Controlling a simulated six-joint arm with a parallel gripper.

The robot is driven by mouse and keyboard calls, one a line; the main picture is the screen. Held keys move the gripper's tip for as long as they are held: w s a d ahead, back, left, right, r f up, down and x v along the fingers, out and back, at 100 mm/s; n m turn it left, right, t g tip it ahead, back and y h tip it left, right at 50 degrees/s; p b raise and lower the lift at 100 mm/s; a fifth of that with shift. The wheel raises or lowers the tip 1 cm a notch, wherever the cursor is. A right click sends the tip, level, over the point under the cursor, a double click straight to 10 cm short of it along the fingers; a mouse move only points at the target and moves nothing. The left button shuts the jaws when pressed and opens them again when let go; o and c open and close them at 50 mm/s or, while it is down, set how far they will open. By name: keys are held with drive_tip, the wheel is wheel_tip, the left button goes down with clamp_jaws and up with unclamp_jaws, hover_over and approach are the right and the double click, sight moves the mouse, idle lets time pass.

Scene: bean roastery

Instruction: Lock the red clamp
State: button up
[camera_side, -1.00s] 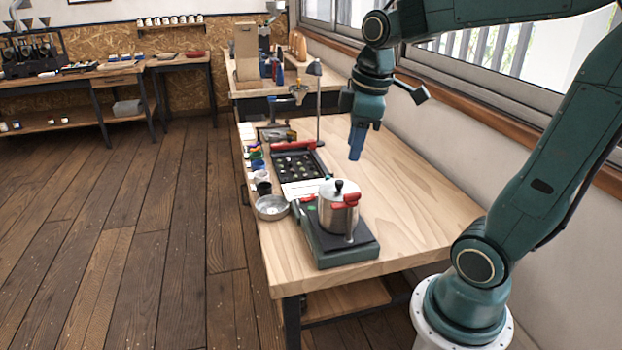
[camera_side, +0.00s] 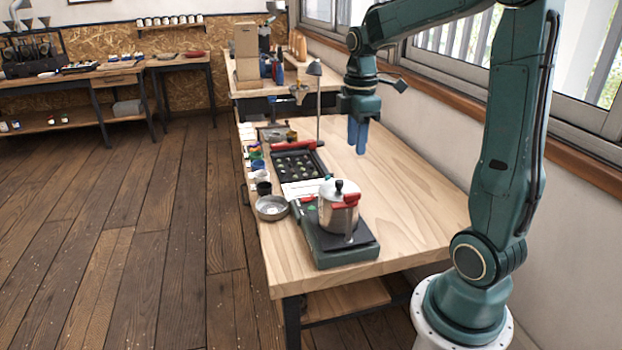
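A steel pot (camera_side: 336,219) with a black-knobbed lid stands on a dark green hot plate or scale (camera_side: 341,254) at the near end of the bench. A red clamp-like part (camera_side: 346,200) sits at the pot's rim on the right, with more red at its left side. Another red bar (camera_side: 293,146) lies at the far edge of a dark tray (camera_side: 318,171). I cannot tell from this view whether either red part is locked. My gripper (camera_side: 357,148) points down with blue fingers, above the bench and apart from the pot, up and to the right of the tray. Its fingers look close together; any gap is unclear.
The wooden bench (camera_side: 420,215) is clear right of the pot and tray. A metal bowl (camera_side: 272,207), dark cup (camera_side: 264,188) and small coloured items line its left edge. A thin lamp post (camera_side: 318,105) stands near my gripper. Windows and wall bound the right.

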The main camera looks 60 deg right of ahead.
sight(352, 193)
wheel_tip(352, 193, down, 13)
drive_tip(key=shift+f, duration=0.15)
idle(0.5)
